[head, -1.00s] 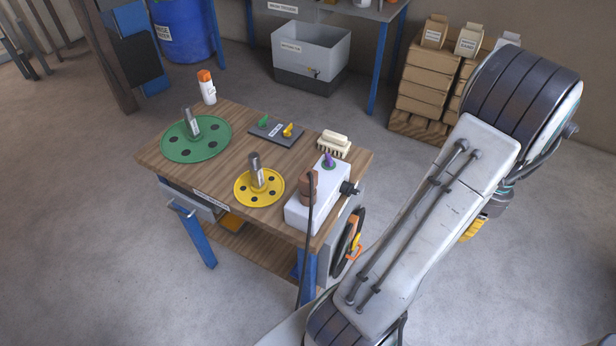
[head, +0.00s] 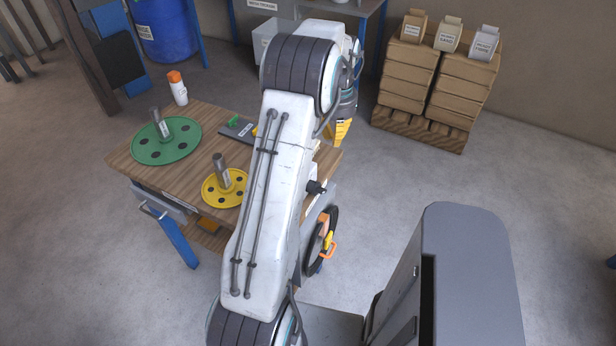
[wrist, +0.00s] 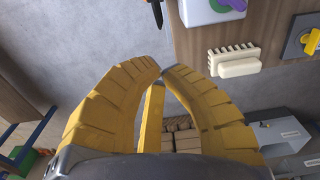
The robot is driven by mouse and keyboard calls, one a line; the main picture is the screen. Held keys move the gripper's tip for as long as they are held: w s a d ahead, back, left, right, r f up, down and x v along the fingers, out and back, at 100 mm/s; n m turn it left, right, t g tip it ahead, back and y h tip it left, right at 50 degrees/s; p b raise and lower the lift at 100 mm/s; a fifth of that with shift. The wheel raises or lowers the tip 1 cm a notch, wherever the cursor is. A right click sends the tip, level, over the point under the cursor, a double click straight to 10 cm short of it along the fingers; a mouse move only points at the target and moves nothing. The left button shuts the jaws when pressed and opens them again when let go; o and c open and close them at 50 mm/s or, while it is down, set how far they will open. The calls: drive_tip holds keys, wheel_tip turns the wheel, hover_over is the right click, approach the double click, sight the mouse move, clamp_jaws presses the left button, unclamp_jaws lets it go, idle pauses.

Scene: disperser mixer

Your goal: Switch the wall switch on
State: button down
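The wooden workbench (head: 130,160) holds a green disc (head: 180,148), a yellow disc (head: 212,190) and a white bottle (head: 178,92). A brush (wrist: 235,62) and a pale box (wrist: 195,12) show in the wrist view. Stacked cartons (head: 468,85) stand behind; floor right is open.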

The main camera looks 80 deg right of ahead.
sight(320, 191)
drive_tip(key=a+f+p, duration=0.3)
drive_tip(key=f, duration=0.9)
drive_tip(key=shift+w+a+f+m, duration=0.3)
drive_tip(key=shift+w+f, duration=0.1)
